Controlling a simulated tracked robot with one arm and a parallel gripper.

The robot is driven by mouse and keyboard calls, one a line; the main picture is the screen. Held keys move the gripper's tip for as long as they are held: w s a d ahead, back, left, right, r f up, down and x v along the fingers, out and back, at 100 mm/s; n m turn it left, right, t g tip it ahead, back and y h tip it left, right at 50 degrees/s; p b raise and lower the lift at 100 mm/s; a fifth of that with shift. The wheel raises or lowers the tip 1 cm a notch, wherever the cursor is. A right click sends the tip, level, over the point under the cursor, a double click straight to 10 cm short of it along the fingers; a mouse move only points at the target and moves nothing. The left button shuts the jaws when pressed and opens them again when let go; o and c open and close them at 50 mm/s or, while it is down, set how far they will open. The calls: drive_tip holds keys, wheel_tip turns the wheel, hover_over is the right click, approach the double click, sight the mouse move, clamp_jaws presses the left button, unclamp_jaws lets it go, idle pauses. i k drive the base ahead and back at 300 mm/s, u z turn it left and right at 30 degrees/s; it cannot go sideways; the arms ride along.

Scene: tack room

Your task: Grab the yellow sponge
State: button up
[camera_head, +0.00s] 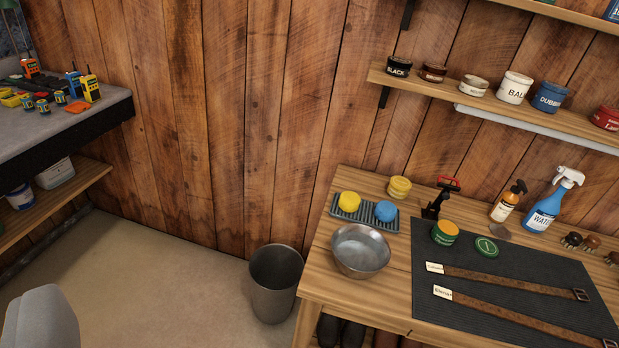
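The yellow sponge (349,201) is a small round piece on the left side of a ribbed grey tray (364,220). The tray lies near the back left of the wooden workbench (322,268). A round blue sponge (386,211) sits to its right on the same tray. The yellow sponge is fully visible from above, with nothing covering it. My gripper does not show in this view.
A metal bowl (361,250) stands just in front of the tray. A yellow round container (399,187) stands behind it. A dark mat (510,280) with leather straps and tins lies to the right. A bin (275,283) stands on the floor left of the bench.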

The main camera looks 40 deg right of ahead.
sight(349, 201)
drive_tip(key=z, duration=0.35)
drive_tip(key=i, duration=1.4)
drive_tip(key=z, duration=1.05)
drive_tip(key=i, duration=0.5)
drive_tip(key=z, duration=0.2)
drive_tip(key=k, duration=0.9)
drive_tip(key=z, duration=0.2)
drive_tip(key=i, duration=0.9)
drive_tip(key=u, duration=0.1)
